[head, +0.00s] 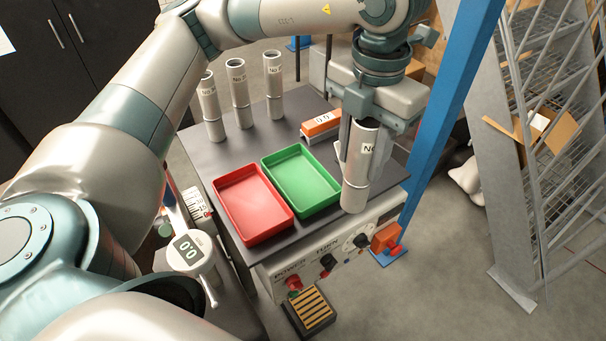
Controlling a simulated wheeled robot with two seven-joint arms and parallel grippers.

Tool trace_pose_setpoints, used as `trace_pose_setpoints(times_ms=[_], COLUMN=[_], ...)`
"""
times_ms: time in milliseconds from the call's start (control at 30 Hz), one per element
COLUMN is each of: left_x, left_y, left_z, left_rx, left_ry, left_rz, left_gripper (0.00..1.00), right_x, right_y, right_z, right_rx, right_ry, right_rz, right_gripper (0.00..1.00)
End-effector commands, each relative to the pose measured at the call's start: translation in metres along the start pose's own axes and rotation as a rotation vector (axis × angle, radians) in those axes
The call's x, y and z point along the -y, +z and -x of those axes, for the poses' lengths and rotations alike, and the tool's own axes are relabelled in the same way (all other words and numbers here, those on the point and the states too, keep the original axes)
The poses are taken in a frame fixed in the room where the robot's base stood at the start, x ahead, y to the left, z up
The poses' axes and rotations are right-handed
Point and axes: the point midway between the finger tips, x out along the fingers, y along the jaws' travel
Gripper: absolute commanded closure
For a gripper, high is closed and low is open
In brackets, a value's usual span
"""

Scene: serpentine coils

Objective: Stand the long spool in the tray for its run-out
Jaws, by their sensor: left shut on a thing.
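My left gripper (364,143) is at the right of the bench, pointing down. It is shut on a grey metal spool (357,189) with a white label, held upright. Its lower end is over the bench's front right part, right of the green tray; I cannot tell whether it touches the bench. Three similar labelled spools stand upright at the back left: the left one (212,110), the middle one (239,95) and the right one (274,85). A red tray (262,238) and a green tray (320,211) lie side by side, both empty. My right gripper is out of view.
An orange-topped block (320,125) with a label lies behind the green tray. The bench front (330,254) carries knobs and a dial. A digital gauge (188,249) is at the front left. A blue post (445,100) rises at the right. Bare dark bench top surrounds the trays.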

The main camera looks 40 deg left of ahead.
Motion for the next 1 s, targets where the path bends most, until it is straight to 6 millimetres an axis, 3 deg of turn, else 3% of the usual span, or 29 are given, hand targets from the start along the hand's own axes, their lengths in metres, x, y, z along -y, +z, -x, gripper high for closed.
trace_pose_setpoints(times_ms=[267, 700, 1000], left_x=[-0.025, -0.098, -0.115], left_y=[0.003, 0.013, 0.016], left_z=[-0.011, -0.054, -0.069], left_rx=[-0.002, -0.001, 0.001], left_ry=[0.000, 0.002, 0.000], left_rz=[0.006, 0.005, 0.000], left_gripper=[1.00, 1.00, 1.00], right_x=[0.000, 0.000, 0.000], right_y=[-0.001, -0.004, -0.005], right_z=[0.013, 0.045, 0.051], right_rx=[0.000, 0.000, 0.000], right_ry=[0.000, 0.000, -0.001], right_rz=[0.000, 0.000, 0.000], right_gripper=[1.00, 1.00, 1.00])
